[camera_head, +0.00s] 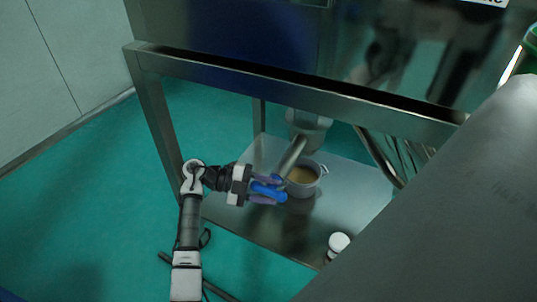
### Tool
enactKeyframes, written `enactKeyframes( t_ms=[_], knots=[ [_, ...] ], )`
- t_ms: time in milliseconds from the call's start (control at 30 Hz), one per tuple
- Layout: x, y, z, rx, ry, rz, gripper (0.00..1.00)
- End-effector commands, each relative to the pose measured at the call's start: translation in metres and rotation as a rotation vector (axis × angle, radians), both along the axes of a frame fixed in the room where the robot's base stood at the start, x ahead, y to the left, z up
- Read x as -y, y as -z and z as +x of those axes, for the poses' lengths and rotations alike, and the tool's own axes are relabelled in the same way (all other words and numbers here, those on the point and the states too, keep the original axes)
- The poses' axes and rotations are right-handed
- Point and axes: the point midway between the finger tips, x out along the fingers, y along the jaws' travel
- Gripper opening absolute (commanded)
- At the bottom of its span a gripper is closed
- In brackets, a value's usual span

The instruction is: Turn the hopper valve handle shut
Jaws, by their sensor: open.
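My gripper (266,189) is at the middle of the view, beneath the steel frame, pointing right. Its purple-grey fingers are open. A blue piece (272,191), which looks like the valve handle, shows between and over the fingers; I cannot tell whether they touch it. A grey metal bar or pipe (292,157) slants from the hopper outlet (309,124) down to the blue piece, and its lower end is hidden by the gripper. The rest of the valve cannot be made out.
A grey pot (302,189) with yellowish contents stands on the steel lower shelf (275,232), just right of my gripper. A white-capped container (338,241) stands at the shelf's front right. A frame leg (160,110) rises at the left. Green floor is clear at left.

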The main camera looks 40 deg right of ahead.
Motion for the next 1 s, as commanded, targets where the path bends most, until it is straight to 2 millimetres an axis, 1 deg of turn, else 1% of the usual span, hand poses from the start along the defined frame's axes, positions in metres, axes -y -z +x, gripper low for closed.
enactKeyframes(
  t_ms=[167,400,600,800,1000],
  knots=[
    [-0.014,-0.004,0.018,0.002,-0.003,-0.001,0.42],
    [-0.05,-0.015,0.058,0.001,-0.004,0.0,0.42],
    [-0.076,-0.022,0.086,0.0,-0.003,0.001,0.42],
    [-0.087,-0.026,0.099,0.0,-0.001,0.001,0.42],
    [-0.089,-0.027,0.1,0.0,0.0,0.0,0.42]
  ],
)
